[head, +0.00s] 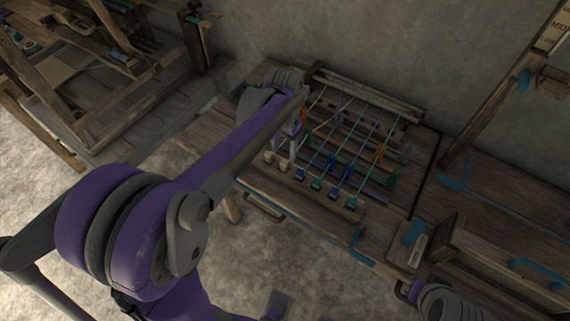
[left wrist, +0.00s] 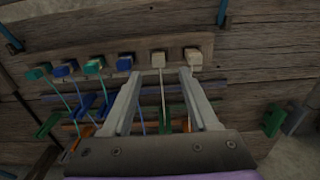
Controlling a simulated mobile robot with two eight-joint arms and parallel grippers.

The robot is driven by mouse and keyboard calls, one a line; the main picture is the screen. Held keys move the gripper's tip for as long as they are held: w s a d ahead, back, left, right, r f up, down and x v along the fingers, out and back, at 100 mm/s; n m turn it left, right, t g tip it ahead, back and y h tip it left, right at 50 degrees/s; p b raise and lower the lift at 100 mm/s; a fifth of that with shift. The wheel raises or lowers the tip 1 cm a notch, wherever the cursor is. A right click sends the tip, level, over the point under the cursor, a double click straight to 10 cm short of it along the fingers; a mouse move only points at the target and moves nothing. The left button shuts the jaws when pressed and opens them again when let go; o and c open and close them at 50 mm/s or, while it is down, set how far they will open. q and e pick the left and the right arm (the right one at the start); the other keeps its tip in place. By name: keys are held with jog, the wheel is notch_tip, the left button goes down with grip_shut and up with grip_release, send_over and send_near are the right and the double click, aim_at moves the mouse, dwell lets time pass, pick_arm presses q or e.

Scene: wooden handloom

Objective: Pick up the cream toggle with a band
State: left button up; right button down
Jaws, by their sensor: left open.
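A row of small toggles stands on a wooden strip, with two cream ones at one end. In the left wrist view, the cream toggle with a band (left wrist: 158,61) sits beside a blue toggle, and a pale band runs from it toward me. In the head view my left gripper (head: 285,147) is over the cream end of the row. Contact cannot be told.
Blue and teal toggles (head: 317,183) with their own bands continue the row. Orange and green pieces (head: 380,152) lie beneath the bands. A wooden loom frame (head: 120,95) stands at left. A ribbed grey part, apparently of my right arm, shows at the lower right.

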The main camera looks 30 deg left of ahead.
aim_at(284, 162)
pick_arm(q)
notch_tip(284, 162, down, 6)
jog(key=shift+s+d+f, duration=0.1)
jog(key=shift+f, duration=0.15)
jog(key=shift+c, duration=0.3)
grip_shut()
